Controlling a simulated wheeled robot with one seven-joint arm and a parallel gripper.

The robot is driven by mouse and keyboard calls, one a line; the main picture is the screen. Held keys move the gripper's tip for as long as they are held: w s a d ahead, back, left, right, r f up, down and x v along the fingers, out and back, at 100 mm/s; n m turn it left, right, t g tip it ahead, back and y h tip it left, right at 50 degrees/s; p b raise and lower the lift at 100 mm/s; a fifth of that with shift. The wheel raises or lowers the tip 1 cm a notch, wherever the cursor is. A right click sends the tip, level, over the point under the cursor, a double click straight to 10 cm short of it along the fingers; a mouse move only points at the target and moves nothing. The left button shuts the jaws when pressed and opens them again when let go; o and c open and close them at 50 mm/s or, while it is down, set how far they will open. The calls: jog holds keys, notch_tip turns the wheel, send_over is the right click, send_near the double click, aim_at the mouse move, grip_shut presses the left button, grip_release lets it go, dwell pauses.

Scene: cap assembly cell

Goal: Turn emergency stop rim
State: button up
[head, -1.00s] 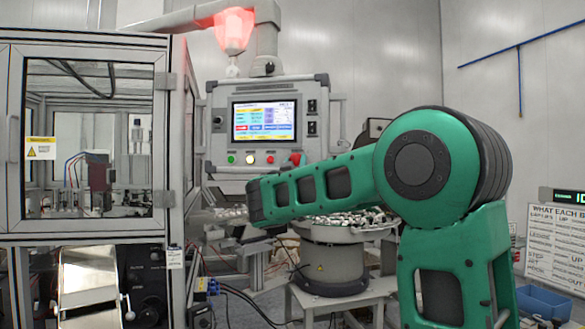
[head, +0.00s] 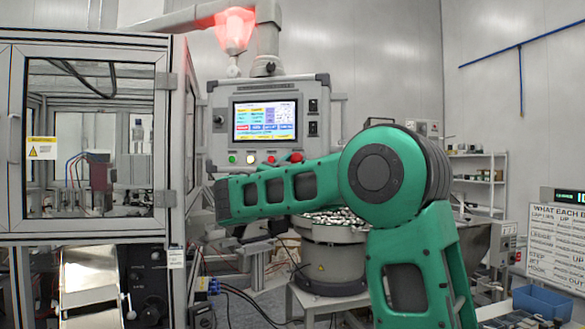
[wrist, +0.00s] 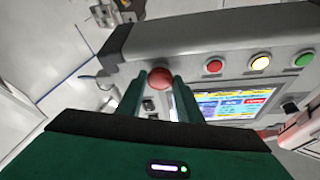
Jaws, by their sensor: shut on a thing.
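The control panel (head: 220,104) stands in the middle of the head view with its screen lit. In the wrist view the panel appears upside down, and the round red emergency stop (wrist: 160,78) sits between the fingertips of my gripper (wrist: 159,82). The fingers are shut on its rim, one on each side. In the head view my gripper is hidden behind my arm.
A row of red (wrist: 214,66), yellow and green buttons lies beside the emergency stop. A framed glass enclosure (head: 90,237) stands close at the left. A bowl feeder (head: 332,262) full of small parts stands below the panel. A red lamp (head: 234,30) glows above.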

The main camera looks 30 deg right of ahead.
jog(key=shift+w+a+m+g+h, duration=0.15)
jog(key=shift+m+g+h, duration=0.35)
jog(key=shift+m, duration=0.8)
jog(key=o, duration=1.1)
jog(key=shift+v, duration=5.25)
jog(key=shift+a+r, duration=0.1)
